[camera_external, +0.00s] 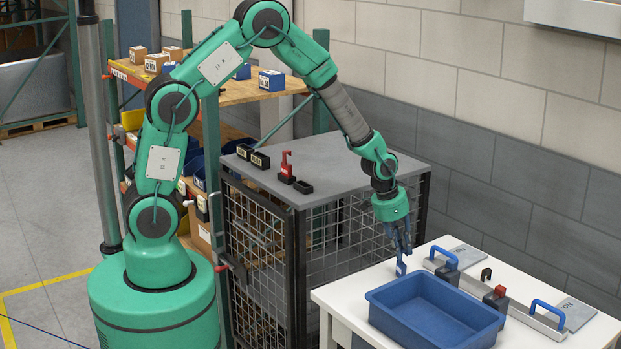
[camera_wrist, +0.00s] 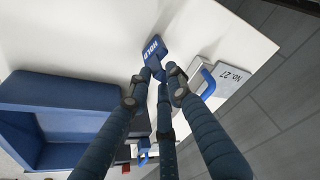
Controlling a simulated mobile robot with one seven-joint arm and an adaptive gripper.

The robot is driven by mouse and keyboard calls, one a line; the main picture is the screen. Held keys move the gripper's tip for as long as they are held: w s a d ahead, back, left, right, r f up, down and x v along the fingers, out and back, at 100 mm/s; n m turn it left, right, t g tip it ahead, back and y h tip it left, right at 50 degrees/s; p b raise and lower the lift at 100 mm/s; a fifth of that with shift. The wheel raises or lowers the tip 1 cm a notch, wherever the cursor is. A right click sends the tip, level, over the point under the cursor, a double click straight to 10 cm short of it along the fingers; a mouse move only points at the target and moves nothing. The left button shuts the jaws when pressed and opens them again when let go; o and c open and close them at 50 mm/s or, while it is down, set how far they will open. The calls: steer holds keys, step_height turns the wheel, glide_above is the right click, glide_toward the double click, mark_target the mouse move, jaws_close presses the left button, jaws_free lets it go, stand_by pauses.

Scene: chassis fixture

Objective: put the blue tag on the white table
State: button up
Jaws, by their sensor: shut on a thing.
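The blue tag (camera_external: 401,268) hangs below my gripper (camera_external: 402,248), close behind the rear left rim of the blue tray in the external view. In the wrist view the tag (camera_wrist: 152,47) shows white lettering that looks like "HOLD". The fingertips of my gripper (camera_wrist: 160,76) are closed together on its near end. The white table (camera_external: 338,296) lies beneath; its bare top (camera_wrist: 100,35) fills much of the wrist view. I cannot tell whether the tag touches the tabletop or is a little above it.
The blue tray (camera_external: 430,310) stands on the table beside my gripper. Behind it lies a metal fixture with blue handles (camera_external: 548,314), a red-topped black block (camera_external: 497,297) and plates, one marked "No. 27" (camera_wrist: 233,77). A mesh cage (camera_external: 265,245) stands left of the table.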

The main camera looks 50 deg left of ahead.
steer(key=shift+f, duration=0.15)
steer(key=o, duration=1)
steer(key=shift+p+v, duration=0.55)
steer(key=shift+v, duration=5.65)
steer(key=shift+w, duration=0.1)
